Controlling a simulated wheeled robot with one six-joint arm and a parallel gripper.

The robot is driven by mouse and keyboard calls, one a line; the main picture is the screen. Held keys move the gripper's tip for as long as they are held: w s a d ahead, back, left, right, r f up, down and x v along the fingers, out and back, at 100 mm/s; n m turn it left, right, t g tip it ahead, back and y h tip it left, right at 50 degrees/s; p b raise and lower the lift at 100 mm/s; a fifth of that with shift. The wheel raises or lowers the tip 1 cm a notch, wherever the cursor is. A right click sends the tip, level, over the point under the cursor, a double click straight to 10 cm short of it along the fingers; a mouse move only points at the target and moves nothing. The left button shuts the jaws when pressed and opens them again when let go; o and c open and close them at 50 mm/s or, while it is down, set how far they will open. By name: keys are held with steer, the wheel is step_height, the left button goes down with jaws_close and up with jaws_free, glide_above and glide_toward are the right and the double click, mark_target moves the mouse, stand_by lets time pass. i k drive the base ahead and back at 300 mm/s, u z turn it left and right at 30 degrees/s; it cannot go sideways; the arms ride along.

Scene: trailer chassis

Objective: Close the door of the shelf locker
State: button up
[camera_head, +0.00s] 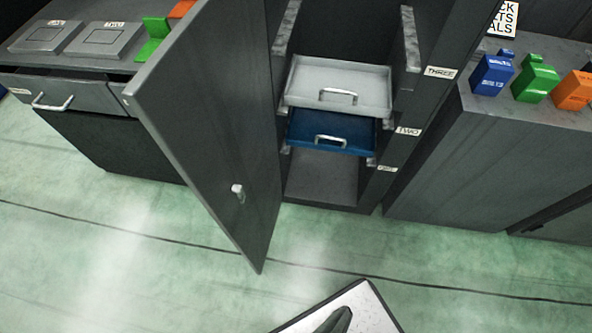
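The shelf locker (368,188) stands at the upper middle with its front open. Its dark grey door (205,110) is swung wide open, hinged on the locker's left side and reaching out toward me. A small light handle (238,192) sits on the door's lower part. Inside the locker are a grey tray (312,80) and, below it, a blue tray (310,132), each with a handle. Both appear to lie on the shelf supports. My gripper does not show in this view.
A counter with a slightly open drawer (70,95) stands left, partly hidden by the door. A grey cabinet (455,165) with blue, green and orange containers stands right. The green floor (430,265) before the locker is clear. Part of my body shows at the bottom.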

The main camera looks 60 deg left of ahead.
mark_target(205, 95)
steer(key=z, duration=0.15)
steer(key=k, duration=1.5)
steer(key=u, duration=1.8)
steer(key=i, duration=0.5)
steer(key=z, duration=0.65)
steer(key=k, duration=0.35)
steer(key=u, duration=1.25)
